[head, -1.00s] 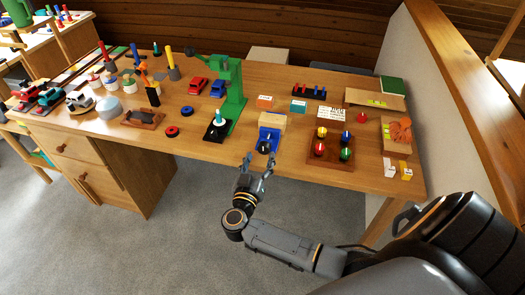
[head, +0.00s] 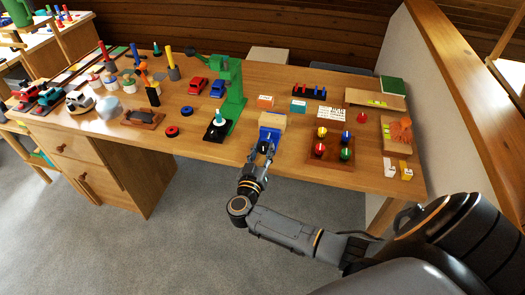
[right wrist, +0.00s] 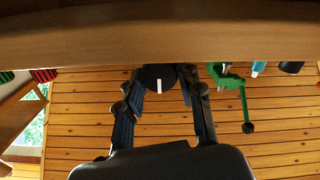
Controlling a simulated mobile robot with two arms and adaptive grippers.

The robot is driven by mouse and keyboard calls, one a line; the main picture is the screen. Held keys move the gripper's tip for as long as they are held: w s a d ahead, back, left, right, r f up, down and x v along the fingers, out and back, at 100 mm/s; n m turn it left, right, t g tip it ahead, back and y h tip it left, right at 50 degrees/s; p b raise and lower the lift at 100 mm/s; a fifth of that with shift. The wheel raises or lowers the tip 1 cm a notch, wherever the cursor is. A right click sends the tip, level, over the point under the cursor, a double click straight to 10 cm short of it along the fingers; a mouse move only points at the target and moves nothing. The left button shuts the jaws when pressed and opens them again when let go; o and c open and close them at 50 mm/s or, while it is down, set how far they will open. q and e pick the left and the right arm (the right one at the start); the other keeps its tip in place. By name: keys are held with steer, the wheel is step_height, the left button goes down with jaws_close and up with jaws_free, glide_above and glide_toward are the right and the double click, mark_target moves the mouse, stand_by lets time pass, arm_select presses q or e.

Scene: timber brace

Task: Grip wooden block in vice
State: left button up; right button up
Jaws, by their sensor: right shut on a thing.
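The blue vice (head: 270,134) stands at the front edge of the workbench, and the light wooden block (head: 271,121) sits at its top, at the jaws. In the head view I cannot tell whether the jaws touch the block. My right gripper (head: 262,151) is at the front of the vice, shut on its dark knob. In the right wrist view the round black knob (right wrist: 154,77) with a white mark lies between the fingertips of my right gripper (right wrist: 160,90). The block is not seen there. My left gripper is not in view.
A green press (head: 233,92) stands left of the vice. A brown board (head: 330,162) with coloured knobs lies to its right. Red and blue rings (head: 172,131) lie farther left. The bench edge (right wrist: 160,45) crosses the top of the right wrist view.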

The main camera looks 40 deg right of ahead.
steer(key=shift+r+p, duration=0.15)
steer(key=shift+p, duration=0.35)
steer(key=m+p, duration=0.1)
steer(key=p, duration=0.3)
steer(key=shift+s+r+m+p, duration=0.1)
steer(key=shift+r+m+p, duration=0.05)
steer(key=shift+m+p, duration=0.25)
steer(key=shift+f+m, duration=0.25)
steer(key=shift+m, duration=0.35)
steer(key=shift+d+m, duration=0.1)
steer(key=shift+m, duration=1.8)
steer(key=o, duration=1.2)
steer(key=shift+c, duration=0.2)
